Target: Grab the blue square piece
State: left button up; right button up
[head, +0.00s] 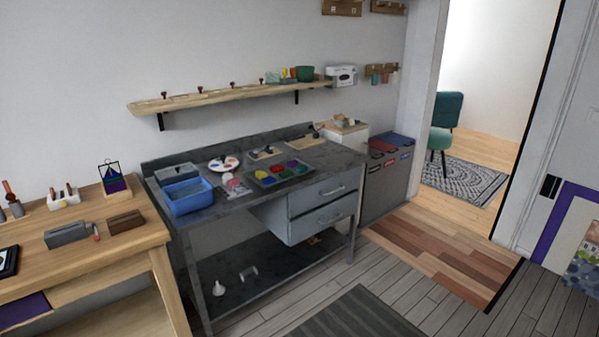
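I cannot pick out a blue square piece for certain. A grey tray (258,183) on the dark metal workbench (235,203) holds several small coloured pieces, among them red, yellow and green ones; their shapes are too small to tell. A blue rectangular tub (180,210) stands at the bench's left front corner. Neither of my grippers is in view.
The wooden table (70,262) stands left of the workbench. Grey drawers (318,198) hang under the bench's right side. A long wall shelf (225,97) runs above. The floor (405,285) in front is clear, with a dark mat (355,318). A doorway opens at right.

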aim_at(268, 180)
jog(key=i+l, duration=0.55)
jog(key=i, duration=0.2)
jog(key=i+l+u, duration=0.1)
jog(key=i+l, duration=0.45)
jog(key=i, duration=0.15)
